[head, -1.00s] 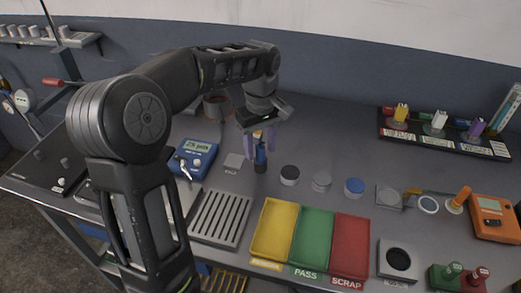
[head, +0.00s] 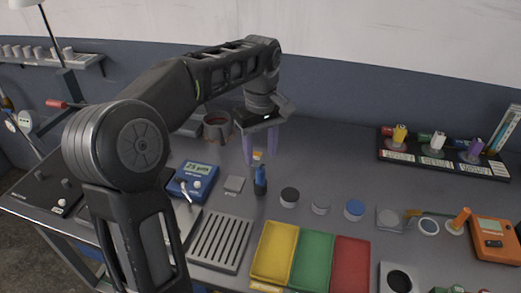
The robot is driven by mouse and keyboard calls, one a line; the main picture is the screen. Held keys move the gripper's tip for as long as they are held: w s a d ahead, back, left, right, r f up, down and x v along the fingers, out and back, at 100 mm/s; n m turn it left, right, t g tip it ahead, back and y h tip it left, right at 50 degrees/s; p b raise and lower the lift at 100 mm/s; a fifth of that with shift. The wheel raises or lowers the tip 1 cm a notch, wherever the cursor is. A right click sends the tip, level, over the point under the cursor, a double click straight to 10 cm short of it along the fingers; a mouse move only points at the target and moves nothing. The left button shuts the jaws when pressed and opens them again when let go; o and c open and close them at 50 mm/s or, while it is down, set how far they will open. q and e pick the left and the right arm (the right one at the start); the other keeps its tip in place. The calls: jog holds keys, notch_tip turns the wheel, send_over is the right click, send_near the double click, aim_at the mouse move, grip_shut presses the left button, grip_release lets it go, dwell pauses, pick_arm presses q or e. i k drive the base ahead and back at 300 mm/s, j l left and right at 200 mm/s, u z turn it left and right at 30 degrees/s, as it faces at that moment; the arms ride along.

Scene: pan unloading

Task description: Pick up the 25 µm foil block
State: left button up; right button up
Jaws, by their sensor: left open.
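My left gripper (head: 261,160) is open, pointing down over the middle of the bench, with two purple fingers. A small upright dark blue piece (head: 260,183) with an orange-yellow top stands just below and between the fingertips; I cannot tell whether the fingers touch it. Small coloured blocks stand on a labelled black rack at the back right: yellow (head: 400,133), white (head: 437,142) and purple (head: 474,152). The labels are too small to read, so I cannot tell which thing is the 25 µm foil block. My right gripper is not in view.
A blue gauge (head: 193,182) with a lit display and a small grey plate (head: 233,184) lie left of the gripper. Several round pieces stand to its right. A slotted grey tray (head: 219,242) and yellow (head: 274,252), green (head: 311,259) and red (head: 350,264) trays lie in front.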

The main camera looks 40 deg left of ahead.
aim_at(258, 157)
jog(key=k, duration=1.5)
